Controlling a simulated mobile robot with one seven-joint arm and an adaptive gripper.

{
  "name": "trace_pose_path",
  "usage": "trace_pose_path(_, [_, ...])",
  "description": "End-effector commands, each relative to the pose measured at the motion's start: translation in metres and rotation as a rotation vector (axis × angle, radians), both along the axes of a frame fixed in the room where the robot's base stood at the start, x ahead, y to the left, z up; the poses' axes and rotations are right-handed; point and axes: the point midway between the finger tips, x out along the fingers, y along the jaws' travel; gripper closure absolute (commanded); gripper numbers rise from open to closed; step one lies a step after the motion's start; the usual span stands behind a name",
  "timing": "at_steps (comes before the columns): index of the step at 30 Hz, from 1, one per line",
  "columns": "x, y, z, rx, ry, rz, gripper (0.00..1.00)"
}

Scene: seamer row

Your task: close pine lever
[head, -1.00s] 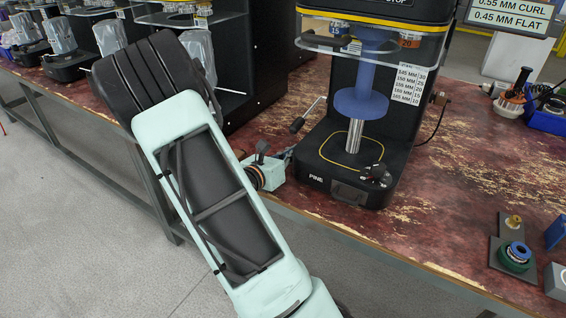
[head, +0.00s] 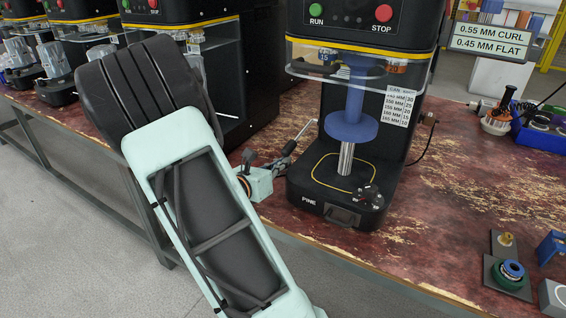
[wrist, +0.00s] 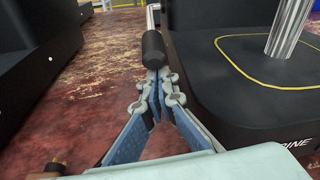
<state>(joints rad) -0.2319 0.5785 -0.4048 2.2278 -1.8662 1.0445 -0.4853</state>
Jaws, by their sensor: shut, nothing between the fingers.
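The pine machine (head: 345,190) stands on the bench with PINE lettered on its black base. Its lever (head: 289,148), a metal rod with a black grip, slants down and outward at the machine's left side. The black grip also shows in the wrist view (wrist: 156,50), just beyond my fingertips. My gripper (head: 283,160) is shut and empty beside the left edge of the base. In the wrist view its fingertips (wrist: 158,76) meet right at the near end of the grip. I cannot tell whether they touch it.
A clear guard (head: 350,60) hangs above the blue spindle. The black base (wrist: 245,85) is close on the right of my fingers. Another dark machine (wrist: 35,50) stands to the left, with bare bench between. Small fixtures (head: 510,270) lie at the right front.

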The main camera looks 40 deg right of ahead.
Motion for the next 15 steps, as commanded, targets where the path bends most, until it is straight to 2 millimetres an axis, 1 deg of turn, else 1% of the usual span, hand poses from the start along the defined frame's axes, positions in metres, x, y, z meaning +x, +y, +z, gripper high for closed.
trace_pose_path(1, [0.0,0.0,0.007,0.009,0.002,-0.001,1.0])
trace_pose_path(5, [-0.001,0.001,0.017,0.041,0.015,0.0,1.0])
trace_pose_path(15, [-0.002,0.004,0.05,0.176,0.071,-0.003,1.0])
